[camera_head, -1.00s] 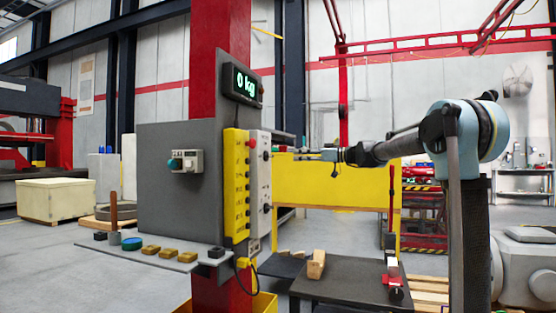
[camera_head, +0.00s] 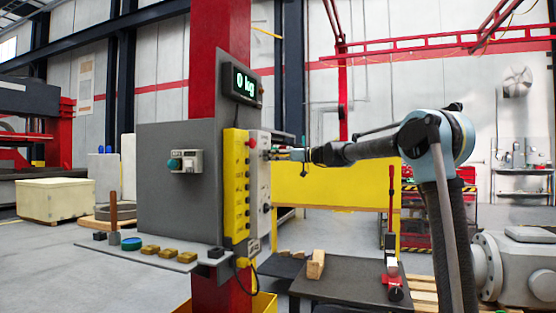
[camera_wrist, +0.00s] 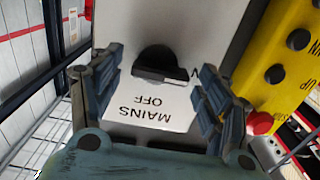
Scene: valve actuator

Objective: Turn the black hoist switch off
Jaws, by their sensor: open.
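A black half-round switch knob (camera_wrist: 157,62) sits on a white panel in the wrist view. The label under it reads MAINS OFF, upside down. My gripper (camera_wrist: 160,70) is open, with one finger on each side of the knob; I cannot tell whether they touch it. In the head view my gripper (camera_head: 277,154) points left at the upper part of the white control box (camera_head: 258,190), where it hides the upper knob. A lower black knob (camera_head: 266,208) shows on the same box. I see no hoist label.
A yellow button strip (camera_head: 236,190) stands beside the white box; its edge and a red button (camera_wrist: 260,122) are close to my fingers in the wrist view. A grey shelf (camera_head: 170,262) holds small items. A dark table (camera_head: 345,288) stands below my arm.

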